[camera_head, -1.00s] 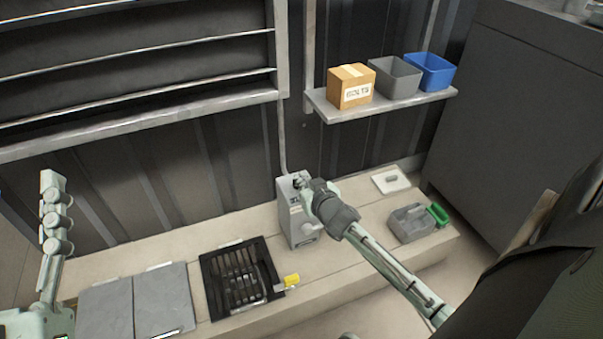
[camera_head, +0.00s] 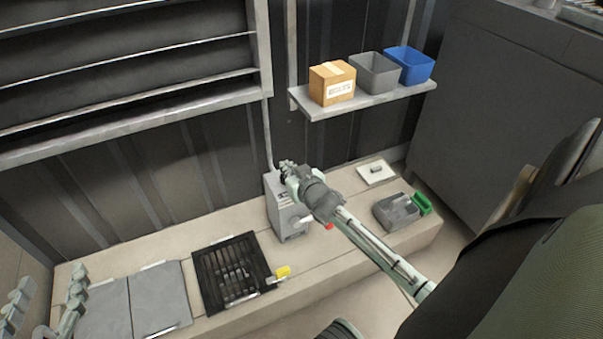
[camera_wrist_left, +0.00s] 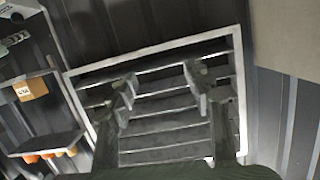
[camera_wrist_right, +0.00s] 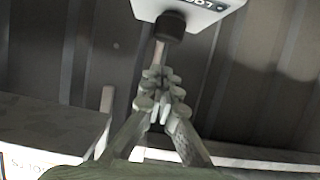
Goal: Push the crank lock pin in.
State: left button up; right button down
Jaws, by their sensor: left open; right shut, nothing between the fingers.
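The grey box-shaped pump housing (camera_head: 284,208) stands on the bench against the wall in the head view. My right gripper (camera_head: 286,172) is at its top, coming in from the right and covering part of it. In the right wrist view my right gripper (camera_wrist_right: 162,108) is shut and empty. Beyond its fingertips a dark round knob on a thin rod (camera_wrist_right: 170,26) shows against a white lettered plate (camera_wrist_right: 203,8). I cannot tell surely whether this is the lock pin, or whether the fingers touch the rod. My left gripper (camera_wrist_left: 160,82) is open and empty, away from the pump.
The bench holds a black grate (camera_head: 230,272), a yellow piece (camera_head: 283,271), grey plates (camera_head: 160,297), a grey caddy (camera_head: 395,212) and a green piece (camera_head: 422,203). A shelf (camera_head: 375,101) with a carton and two bins hangs above.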

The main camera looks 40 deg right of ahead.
jog(key=shift+s+a+r+p, duration=0.15)
jog(key=shift+s+r+p, duration=0.4)
jog(key=shift+r, duration=0.25)
jog(key=p+v, duration=0.1)
jog(key=v, duration=0.8)
pick_arm(q)
jog(key=s+a+f+g+y+p, duration=0.1)
jog(key=s+a+f+g+p, duration=0.1)
jog(key=s+a+f+g, duration=0.2)
jog(key=s+a+f+n+g+y+p, duration=0.1)
jog(key=s+a+f+g, duration=0.3)
jog(key=f, duration=0.7)
jog(key=s+a+f+g+y+p, duration=0.3)
jog(key=s+a+f, duration=0.1)
jog(key=a+f, duration=0.2)
jog(key=shift+a+f+n+g, duration=0.4)
jog(key=shift+f, duration=0.45)
pick_arm(e)
jog(key=s+a+f+n+g, duration=0.1)
jog(key=s+a+f+g, duration=0.1)
jog(key=s, duration=0.4)
jog(key=s+a+f+n+g+y, duration=0.1)
jog(key=s+a+f+g, duration=0.2)
jog(key=s, duration=0.3)
jog(key=s+a+f+n+g+y, duration=0.1)
jog(key=s+a+f+n+g, duration=0.1)
jog(key=s+g, duration=0.3)
jog(key=shift+s+a+f, duration=0.25)
jog(key=shift+s+a, duration=0.4)
jog(key=shift+a, duration=0.2)
